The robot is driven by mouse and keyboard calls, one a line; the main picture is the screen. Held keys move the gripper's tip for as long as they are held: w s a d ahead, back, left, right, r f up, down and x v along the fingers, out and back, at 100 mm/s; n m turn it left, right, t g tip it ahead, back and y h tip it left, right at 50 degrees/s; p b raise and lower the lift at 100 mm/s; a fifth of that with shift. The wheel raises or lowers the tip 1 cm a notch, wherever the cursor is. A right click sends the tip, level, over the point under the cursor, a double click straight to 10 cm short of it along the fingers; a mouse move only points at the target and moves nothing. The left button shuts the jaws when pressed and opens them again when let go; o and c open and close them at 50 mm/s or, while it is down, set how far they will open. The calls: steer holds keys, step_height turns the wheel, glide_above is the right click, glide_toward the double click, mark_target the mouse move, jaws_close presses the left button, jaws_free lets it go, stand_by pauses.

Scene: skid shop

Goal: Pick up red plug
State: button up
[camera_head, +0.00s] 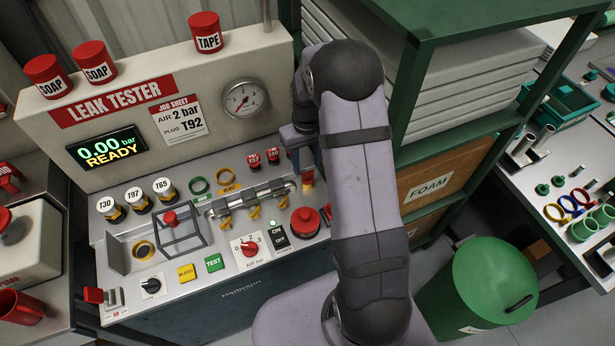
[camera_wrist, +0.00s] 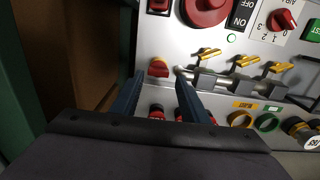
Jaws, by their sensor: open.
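Two small red plugs with white lettering, one (camera_head: 253,160) left of the other (camera_head: 273,156), stand on the leak tester's bench near its back panel. The lettering is too small to read surely. My gripper (camera_head: 305,168) is open and empty, just right of them and pointing down.
A red-orange knob (camera_wrist: 158,68) lies between the fingertips in the wrist view. Yellow-handled clamps (camera_head: 253,212) and a large red button (camera_head: 305,222) stand nearby. A green shelf frame (camera_head: 412,80) stands close on the right. Black-and-yellow plugs (camera_head: 165,190) stand left.

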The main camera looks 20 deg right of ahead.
mark_target(308, 173)
steer(key=shift+w+d+f+p, duration=0.1)
steer(key=shift+f+p, duration=0.6)
steer(key=shift+f, duration=0.6)
steer(key=shift+d+f+p, duration=0.1)
steer(key=shift+f+p, duration=0.55)
steer(key=shift+f, duration=0.65)
steer(key=c, duration=0.8)
